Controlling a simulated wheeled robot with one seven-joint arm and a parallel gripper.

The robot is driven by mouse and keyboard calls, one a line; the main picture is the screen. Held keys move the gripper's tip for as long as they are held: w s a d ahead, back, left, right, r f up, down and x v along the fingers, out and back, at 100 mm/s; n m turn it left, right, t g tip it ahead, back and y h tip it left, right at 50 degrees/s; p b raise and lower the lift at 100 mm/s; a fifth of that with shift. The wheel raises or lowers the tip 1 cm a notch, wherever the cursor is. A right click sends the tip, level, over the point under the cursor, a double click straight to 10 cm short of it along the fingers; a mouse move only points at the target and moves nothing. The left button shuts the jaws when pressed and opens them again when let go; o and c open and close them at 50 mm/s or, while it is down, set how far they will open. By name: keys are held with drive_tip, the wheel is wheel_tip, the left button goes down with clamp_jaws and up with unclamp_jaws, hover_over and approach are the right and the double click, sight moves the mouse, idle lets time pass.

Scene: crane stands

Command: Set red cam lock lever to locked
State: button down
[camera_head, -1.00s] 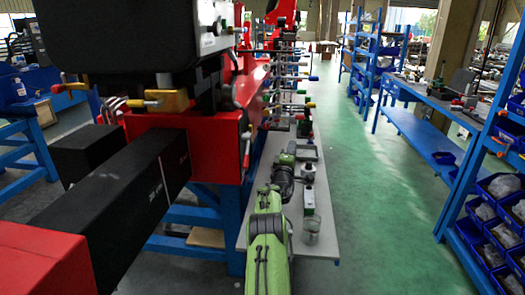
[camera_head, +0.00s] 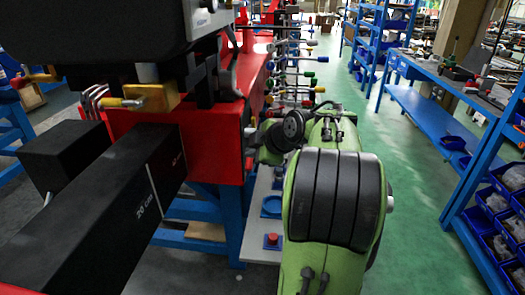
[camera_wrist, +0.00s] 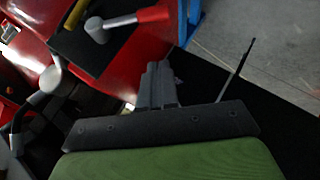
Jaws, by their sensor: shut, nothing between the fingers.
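In the wrist view, a lever with a red grip (camera_wrist: 152,14) and a pale round hub (camera_wrist: 96,28) lies over a black plate (camera_wrist: 88,50) on a red machine body. I take it for the red cam lock lever; its locked or unlocked marking cannot be read. My gripper (camera_wrist: 158,72) is shut and empty, below and right of the lever in the picture, apart from it. In the head view my green arm hides or crowds the gripper, and I cannot pick out this lever surely.
In the head view, a long black block (camera_head: 110,215) juts from the red machine (camera_head: 205,150). Several coloured-tipped levers line its side. Green floor (camera_head: 345,85) is open at right, before blue shelving.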

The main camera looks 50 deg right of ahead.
drive_tip(key=w+d+f+b, duration=0.1)
drive_tip(key=w+d+f, duration=0.1)
drive_tip(key=w+f, duration=0.2)
wheel_tip(320, 180, down, 2)
drive_tip(key=shift+w+d, duration=0.2)
drive_tip(key=shift+d, duration=0.2)
drive_tip(key=shift+d, duration=0.1)
